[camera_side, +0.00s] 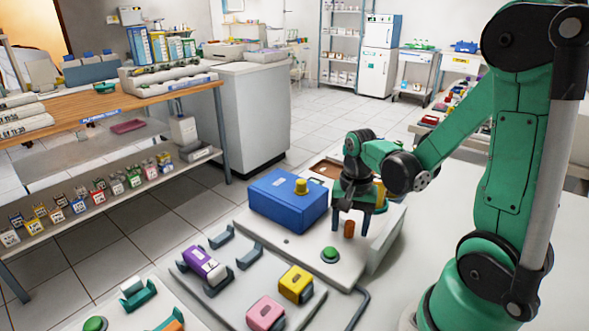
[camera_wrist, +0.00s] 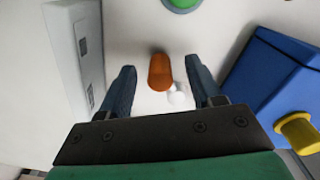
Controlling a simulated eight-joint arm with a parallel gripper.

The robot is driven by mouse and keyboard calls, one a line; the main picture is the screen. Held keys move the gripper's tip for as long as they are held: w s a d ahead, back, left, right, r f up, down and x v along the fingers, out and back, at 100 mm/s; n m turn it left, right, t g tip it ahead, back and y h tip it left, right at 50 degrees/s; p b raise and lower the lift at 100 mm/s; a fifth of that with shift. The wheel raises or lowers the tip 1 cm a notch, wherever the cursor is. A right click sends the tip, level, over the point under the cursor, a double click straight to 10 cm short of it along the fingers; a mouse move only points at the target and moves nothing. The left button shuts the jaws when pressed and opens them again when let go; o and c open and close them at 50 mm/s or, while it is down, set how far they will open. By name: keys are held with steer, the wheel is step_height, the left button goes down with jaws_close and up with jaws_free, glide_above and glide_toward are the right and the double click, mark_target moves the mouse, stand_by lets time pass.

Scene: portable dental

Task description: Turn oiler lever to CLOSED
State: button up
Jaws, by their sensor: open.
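An orange-brown upright knob (camera_side: 349,229), which looks like the oiler lever, stands on the pale machine panel. In the wrist view the knob (camera_wrist: 160,72) lies between the two fingers, with a small white round part (camera_wrist: 177,95) beside its base. My gripper (camera_side: 349,222) points down over the knob, open, with one finger on either side. The wrist view shows a gap between each finger of my gripper (camera_wrist: 162,76) and the knob. I cannot read any OPEN or CLOSED marking.
A blue box (camera_side: 283,205) with a yellow knob (camera_side: 301,186) stands to the left of my gripper. A green button (camera_side: 330,254) is on the panel nearby. A grey tray (camera_side: 235,300) with purple, yellow and pink blocks lies in front. A pale raised housing (camera_wrist: 75,50) stands close to one finger.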

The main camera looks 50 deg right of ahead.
steer(key=shift+f, duration=0.1)
jaws_close()
steer(key=shift+s, duration=0.1)
stand_by(0.3)
steer(key=n, duration=0.2)
steer(key=s+d+n, duration=0.1)
steer(key=n, duration=0.1)
steer(key=shift+d+n, duration=0.2)
steer(key=shift+n, duration=0.2)
steer(key=n, duration=0.1)
steer(key=d+n, duration=0.1)
steer(key=n, duration=0.1)
steer(key=d+n, duration=0.1)
steer(key=n, duration=0.1)
steer(key=shift+s, duration=0.25)
steer(key=shift+n, duration=0.3)
